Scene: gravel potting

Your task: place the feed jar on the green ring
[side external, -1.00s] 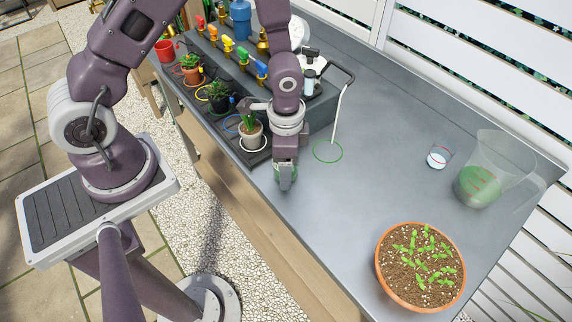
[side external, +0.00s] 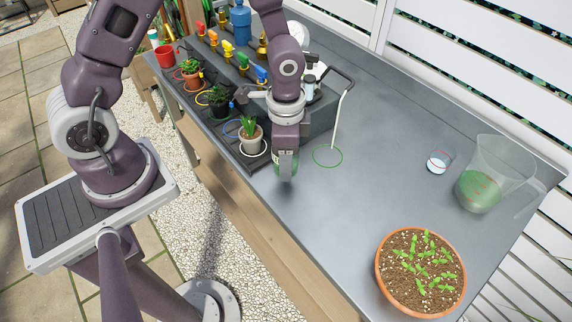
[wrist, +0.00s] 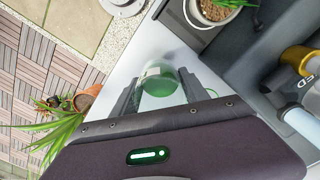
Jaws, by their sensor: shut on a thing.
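My gripper (side external: 287,165) is shut on the feed jar, a clear jar with green contents (side external: 283,163), near the bench's front edge. In the wrist view the jar (wrist: 158,80) sits between the two fingers (wrist: 158,93). In the side view the fingers hide much of it, and I cannot tell how far its base is above the bench. The green ring (side external: 341,158) is a thin outline on the grey bench, to the right of my gripper, with nothing on it.
A white pot with a plant (side external: 251,144) stands just left of my gripper. A bent white pipe with a dark handle (side external: 339,115) rises beside the ring. A small glass (side external: 439,160), a clear jug (side external: 492,178) and a terracotta bowl (side external: 420,296) stand right. The middle bench is clear.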

